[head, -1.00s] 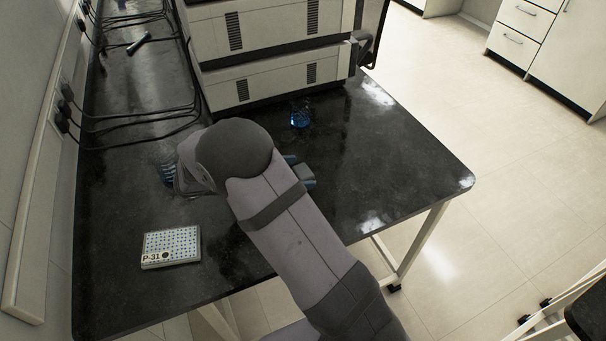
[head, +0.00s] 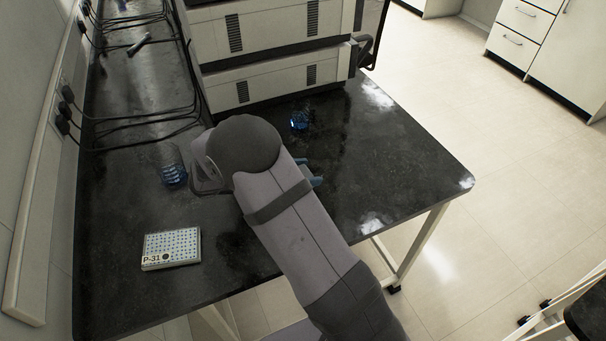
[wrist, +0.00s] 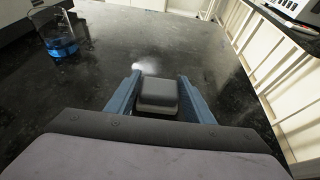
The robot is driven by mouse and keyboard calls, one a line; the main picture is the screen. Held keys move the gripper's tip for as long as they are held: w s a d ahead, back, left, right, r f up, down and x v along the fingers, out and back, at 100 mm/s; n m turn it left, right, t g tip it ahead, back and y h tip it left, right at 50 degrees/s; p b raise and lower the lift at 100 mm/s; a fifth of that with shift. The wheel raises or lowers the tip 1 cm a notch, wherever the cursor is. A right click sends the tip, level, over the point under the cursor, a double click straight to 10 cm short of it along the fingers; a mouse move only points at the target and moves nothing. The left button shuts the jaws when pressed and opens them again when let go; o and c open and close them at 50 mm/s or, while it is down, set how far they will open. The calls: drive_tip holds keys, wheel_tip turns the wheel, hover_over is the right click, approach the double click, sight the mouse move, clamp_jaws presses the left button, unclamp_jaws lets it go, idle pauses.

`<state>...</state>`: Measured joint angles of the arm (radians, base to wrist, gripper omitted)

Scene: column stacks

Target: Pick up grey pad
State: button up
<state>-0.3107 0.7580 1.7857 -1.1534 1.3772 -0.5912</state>
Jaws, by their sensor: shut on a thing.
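The grey pad (wrist: 158,96) is a small block with rounded edges and a lighter lower part. In the wrist view it sits between the two blue fingers of my gripper (wrist: 160,92), which is shut on it. Whether the pad touches the bench or hangs just above it, I cannot tell. In the head view my arm hides the pad, and only a bit of blue finger of my gripper (head: 312,177) shows at the arm's right side.
A glass beaker with blue liquid (wrist: 60,42) stands ahead on the left; it also shows in the head view (head: 299,121). Another blue vessel (head: 173,176) and a white P-31 plate (head: 171,248) are left of my arm. A large instrument (head: 270,70) stands behind. The right of the black bench (head: 400,165) is clear.

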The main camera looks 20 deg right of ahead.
sight(303, 172)
wheel_tip(303, 172, up, 10)
idle(0.6)
